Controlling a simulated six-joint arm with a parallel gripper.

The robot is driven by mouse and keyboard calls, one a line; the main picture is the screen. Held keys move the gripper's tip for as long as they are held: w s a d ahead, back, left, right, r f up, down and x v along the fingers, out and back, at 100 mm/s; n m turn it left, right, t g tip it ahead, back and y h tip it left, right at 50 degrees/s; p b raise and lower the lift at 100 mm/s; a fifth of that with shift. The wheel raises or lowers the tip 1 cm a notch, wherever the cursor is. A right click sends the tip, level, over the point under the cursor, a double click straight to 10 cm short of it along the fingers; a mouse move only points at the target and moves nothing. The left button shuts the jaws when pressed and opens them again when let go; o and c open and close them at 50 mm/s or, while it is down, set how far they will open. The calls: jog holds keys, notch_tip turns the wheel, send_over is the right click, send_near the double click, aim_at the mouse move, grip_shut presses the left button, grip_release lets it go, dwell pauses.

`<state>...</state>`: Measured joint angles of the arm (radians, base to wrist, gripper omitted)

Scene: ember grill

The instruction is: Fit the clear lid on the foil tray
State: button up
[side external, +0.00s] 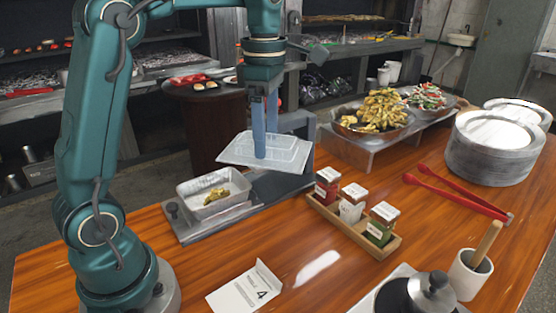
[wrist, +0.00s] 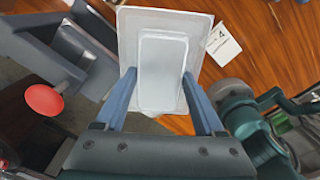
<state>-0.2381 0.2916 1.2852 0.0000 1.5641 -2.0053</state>
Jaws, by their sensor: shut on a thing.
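My gripper (side external: 265,150) is shut on the clear lid (side external: 285,150) and holds it in the air, tilted a little in the side view. In the wrist view the lid (wrist: 165,70) lies between the two blue fingers (wrist: 163,105) of my gripper. The foil tray (side external: 205,198) sits open on a grey metal stand at the left of the wooden table, with some yellowish-green food inside. The lid is above and to the right of the tray, apart from it. The tray does not clearly show in the wrist view; the lid may hide it.
A grey upright block (side external: 290,172) stands right behind the lid. A wooden rack of sauce jars (side external: 355,230) is to the right. A number 4 card (side external: 245,288) lies in front. Red tongs (side external: 460,195), stacked plates (side external: 495,155) and a mortar (side external: 470,270) are farther right.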

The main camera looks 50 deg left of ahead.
jog(key=s+a+n, duration=0.6)
jog(key=a+n, duration=0.4)
jog(key=a, duration=0.2)
jog(key=shift+s+a+f, duration=0.1)
jog(key=shift+f, duration=2.95)
jog(key=shift+s+a+f, duration=0.1)
jog(key=shift+f, duration=2.9)
jog(key=o, duration=1.3)
notch_tip(320, 180, up, 5)
jog(key=shift+r, duration=0.1)
